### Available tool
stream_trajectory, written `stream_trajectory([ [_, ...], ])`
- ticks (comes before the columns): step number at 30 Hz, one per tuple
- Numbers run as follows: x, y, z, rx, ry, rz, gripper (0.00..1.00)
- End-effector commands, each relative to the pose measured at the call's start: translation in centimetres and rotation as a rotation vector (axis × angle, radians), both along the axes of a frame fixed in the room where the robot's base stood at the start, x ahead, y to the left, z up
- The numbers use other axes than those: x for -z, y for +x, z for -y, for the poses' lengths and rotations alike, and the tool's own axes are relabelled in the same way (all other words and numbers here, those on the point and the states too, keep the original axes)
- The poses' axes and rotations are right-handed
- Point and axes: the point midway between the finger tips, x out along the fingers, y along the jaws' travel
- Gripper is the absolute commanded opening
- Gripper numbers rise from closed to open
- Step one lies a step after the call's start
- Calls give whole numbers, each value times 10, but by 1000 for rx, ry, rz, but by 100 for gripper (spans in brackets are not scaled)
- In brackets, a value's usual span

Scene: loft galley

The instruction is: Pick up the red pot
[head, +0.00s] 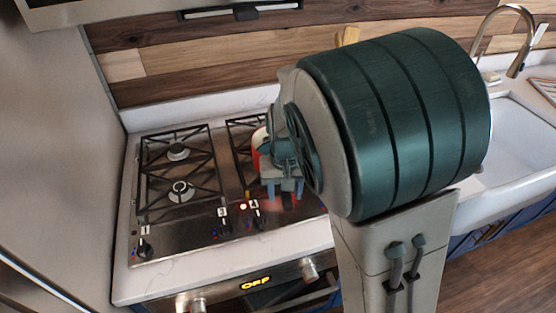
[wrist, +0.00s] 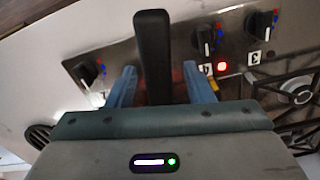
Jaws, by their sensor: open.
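The red pot (head: 264,161) sits on the right part of the stovetop in the head view, mostly hidden behind my gripper and arm. Only a strip of its red side and a pale part above it show. My gripper (head: 284,188) points down at the pot's front side with its two blue fingers apart. In the wrist view, the pot's black handle (wrist: 152,50) runs between the fingers of my gripper (wrist: 160,88), with a visible gap on each side. The pot's body is hidden there.
The steel gas stovetop (head: 200,232) has black grates (head: 176,168) and a row of knobs (head: 145,249) along its front. The left burners are bare. An oven (head: 255,284) reading OFF is below. A white sink (head: 525,150) with a tap (head: 516,66) is at the right.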

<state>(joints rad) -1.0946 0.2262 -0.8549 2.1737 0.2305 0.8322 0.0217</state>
Motion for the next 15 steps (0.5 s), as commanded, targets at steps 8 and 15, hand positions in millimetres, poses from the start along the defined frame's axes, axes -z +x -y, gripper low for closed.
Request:
stream_trajectory([
  [8, 7, 0, 1, 1, 0, 1, 47],
  [15, 7, 0, 0, 1, 0, 1, 0],
])
